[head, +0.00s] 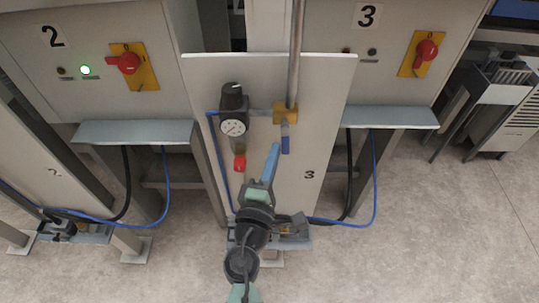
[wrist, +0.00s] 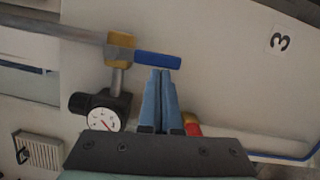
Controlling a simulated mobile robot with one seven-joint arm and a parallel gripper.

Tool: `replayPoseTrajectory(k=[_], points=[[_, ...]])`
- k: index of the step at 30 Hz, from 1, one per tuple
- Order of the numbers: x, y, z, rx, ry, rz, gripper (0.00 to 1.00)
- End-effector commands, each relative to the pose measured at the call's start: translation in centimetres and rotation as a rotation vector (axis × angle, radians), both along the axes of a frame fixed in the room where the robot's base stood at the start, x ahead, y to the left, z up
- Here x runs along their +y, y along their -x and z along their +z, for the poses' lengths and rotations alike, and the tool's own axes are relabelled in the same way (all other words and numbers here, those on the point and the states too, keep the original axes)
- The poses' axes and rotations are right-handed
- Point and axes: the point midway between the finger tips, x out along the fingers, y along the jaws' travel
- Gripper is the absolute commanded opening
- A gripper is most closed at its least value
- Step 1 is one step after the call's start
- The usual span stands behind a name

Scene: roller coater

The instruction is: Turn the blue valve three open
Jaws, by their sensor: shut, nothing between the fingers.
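The blue valve handle (head: 286,138) hangs straight down from a brass valve body (head: 286,112) on the panel marked 3, in line with the vertical pipe above. In the wrist view the blue handle (wrist: 158,60) extends right from the brass body (wrist: 120,47). My gripper (head: 276,147) has its pale blue fingers shut and empty, just left of the handle in the head view. In the wrist view the fingertips (wrist: 161,71) are at the lower edge of the handle, near its free end. I cannot tell whether they touch it.
A black regulator with a gauge (head: 233,125) and a red-ended part (head: 240,163) are left of the valve. The metal pipe (head: 296,50) rises above it. Cabinets 2 and 3 carry red switches (head: 125,63) (head: 426,50). Blue hoses (head: 372,190) hang below. Open floor lies right.

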Motion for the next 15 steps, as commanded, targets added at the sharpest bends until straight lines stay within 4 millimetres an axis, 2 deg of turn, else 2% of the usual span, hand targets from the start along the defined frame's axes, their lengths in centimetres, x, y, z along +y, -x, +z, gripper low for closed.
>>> replayPoseTrajectory(k=[8, 15], points=[[-1.2, 0.0, -0.7, 0.000, 0.151, -0.004, 0.00], [-2.7, 0.0, -0.8, 0.000, 0.373, -0.004, 0.00]])
